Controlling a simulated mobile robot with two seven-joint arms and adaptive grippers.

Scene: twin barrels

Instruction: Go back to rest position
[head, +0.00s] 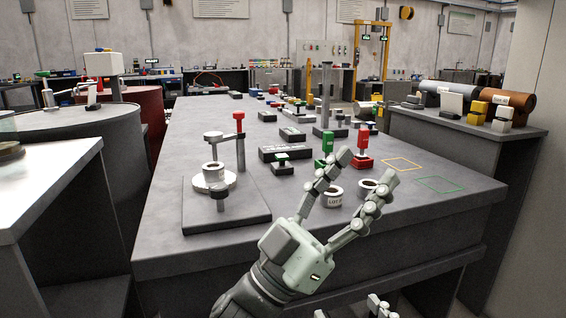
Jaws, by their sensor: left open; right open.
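My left gripper (366,167) is open above the near right part of the grey table (160,240), its two fingers spread and pointing up and to the right in the picture. Nothing is held between them. Two white ring-shaped pieces, one marked "LOT" (334,198) and one beside it (368,186), show between and behind the fingers. Whether the fingers touch either piece I cannot tell. My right gripper (350,312) shows only its finger ends at the bottom edge, apart and with nothing seen between them; the rest is out of the picture.
A stand with a red-topped post (239,122) is on the table's left. Green (328,143) and red (362,143) upright pieces stand behind my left gripper. A grey barrel (75,122) and a red barrel (152,100) stand left; a side bench (470,130) stands right.

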